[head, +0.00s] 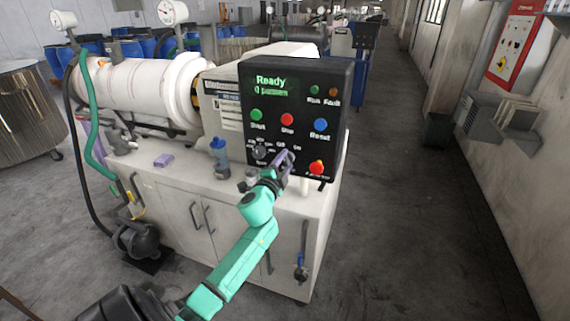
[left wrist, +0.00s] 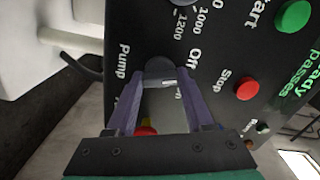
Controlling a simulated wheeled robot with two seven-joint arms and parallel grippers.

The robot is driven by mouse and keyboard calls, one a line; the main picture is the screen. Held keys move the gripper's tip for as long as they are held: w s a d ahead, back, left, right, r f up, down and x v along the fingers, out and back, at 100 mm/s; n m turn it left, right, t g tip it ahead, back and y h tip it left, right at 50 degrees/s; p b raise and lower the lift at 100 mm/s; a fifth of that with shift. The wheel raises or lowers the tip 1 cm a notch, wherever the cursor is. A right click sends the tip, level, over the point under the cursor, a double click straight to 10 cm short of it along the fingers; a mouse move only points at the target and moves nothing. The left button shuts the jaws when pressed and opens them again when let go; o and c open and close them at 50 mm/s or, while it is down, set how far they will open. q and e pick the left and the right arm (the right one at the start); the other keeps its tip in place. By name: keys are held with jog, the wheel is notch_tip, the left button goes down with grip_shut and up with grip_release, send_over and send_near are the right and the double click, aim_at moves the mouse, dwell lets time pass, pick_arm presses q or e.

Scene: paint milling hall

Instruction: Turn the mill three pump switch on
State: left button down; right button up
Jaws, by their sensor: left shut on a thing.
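The black mill control panel (head: 335,95) stands on the white mill cabinet, with a green "Ready" display. The pump switch is a dark grey knob (left wrist: 160,67) between the "Pump", "Off" and "On" labels. My left gripper (head: 286,158) is at the panel's lower part and hides the switch in the head view. In the left wrist view its purple fingers (left wrist: 153,88) are shut on the knob, one on each side. A small pale mark shows on the knob's edge, but I cannot tell for sure which way it points. My right gripper is not in view.
A red emergency stop (head: 316,167) sits right of my left gripper, and a speed dial (head: 259,152) sits left of it. Green start (head: 257,115), red stop (head: 287,119) and blue reset (head: 320,125) buttons are above. A blue-capped bottle (head: 220,160) stands on the cabinet top (head: 190,172).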

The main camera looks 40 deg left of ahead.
pick_arm(q)
jog(key=m, duration=0.4)
jog(key=shift+m+b, duration=0.3)
jog(key=shift+b, duration=0.05)
jog(key=m, duration=0.5)
dwell(0.3)
jog(key=shift+c, duration=1.4)
grip_release()
